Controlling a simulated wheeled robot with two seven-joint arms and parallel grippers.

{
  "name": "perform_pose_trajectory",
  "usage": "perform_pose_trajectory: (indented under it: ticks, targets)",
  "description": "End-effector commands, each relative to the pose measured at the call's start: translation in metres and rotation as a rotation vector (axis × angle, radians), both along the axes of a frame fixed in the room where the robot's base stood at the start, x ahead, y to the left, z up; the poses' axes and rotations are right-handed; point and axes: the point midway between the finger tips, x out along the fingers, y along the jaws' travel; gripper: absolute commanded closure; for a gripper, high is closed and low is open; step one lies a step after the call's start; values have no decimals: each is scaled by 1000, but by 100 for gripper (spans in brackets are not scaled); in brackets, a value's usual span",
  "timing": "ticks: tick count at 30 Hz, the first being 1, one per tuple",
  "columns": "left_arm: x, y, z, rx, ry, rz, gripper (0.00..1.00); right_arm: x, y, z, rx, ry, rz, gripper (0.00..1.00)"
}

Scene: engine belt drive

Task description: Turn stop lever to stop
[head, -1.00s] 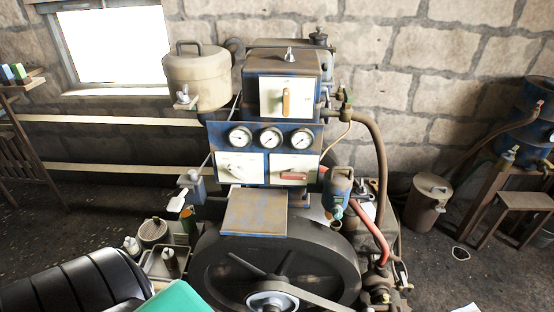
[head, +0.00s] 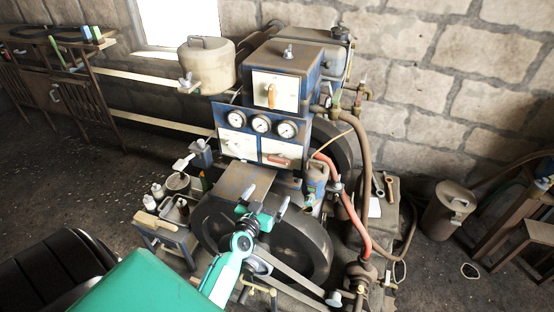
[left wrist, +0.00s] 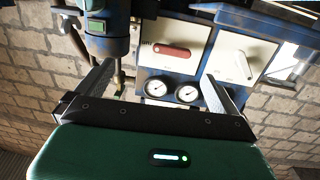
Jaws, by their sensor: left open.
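The engine's blue control housing carries several pale lever panels. A red lever (head: 279,160) lies across the lower right panel; it also shows in the left wrist view (left wrist: 172,50). A white lever (head: 234,146) is on the lower left panel, also in the left wrist view (left wrist: 244,65). An orange lever (head: 270,95) stands nearly upright on the upper panel. I cannot read which is the stop lever. My left gripper (head: 265,201) is open and empty, in front of and below the panels, its fingers (left wrist: 158,72) pointing towards them. My right gripper is not in view.
Three gauges (head: 261,124) sit above the lower panels. A large flywheel (head: 308,246) and belt lie below. A blue-grey canister (head: 316,178) and red hose (head: 350,207) stand right of the panels. A small stand (head: 165,232) with bottles is at the left.

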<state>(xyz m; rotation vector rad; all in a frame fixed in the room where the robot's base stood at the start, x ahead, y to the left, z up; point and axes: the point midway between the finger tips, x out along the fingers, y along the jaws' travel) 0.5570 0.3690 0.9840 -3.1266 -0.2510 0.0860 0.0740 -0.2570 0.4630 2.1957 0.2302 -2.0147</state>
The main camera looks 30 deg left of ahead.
Motion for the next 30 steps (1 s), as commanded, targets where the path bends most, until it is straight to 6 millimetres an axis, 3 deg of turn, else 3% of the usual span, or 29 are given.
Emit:
perform_pose_trajectory:
  ticks: [3, 8, 18, 30]
  targets:
    - [4, 16, 11, 2, -47, 60, 1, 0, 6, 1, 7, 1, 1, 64]
    - [13, 23, 14, 3, -60, 78, 1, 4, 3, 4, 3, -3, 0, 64]
    - [70, 37, 14, 5, -59, 76, 1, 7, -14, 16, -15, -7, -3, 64]
    - [128, 50, 12, 3, -57, 76, 1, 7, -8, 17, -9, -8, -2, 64]
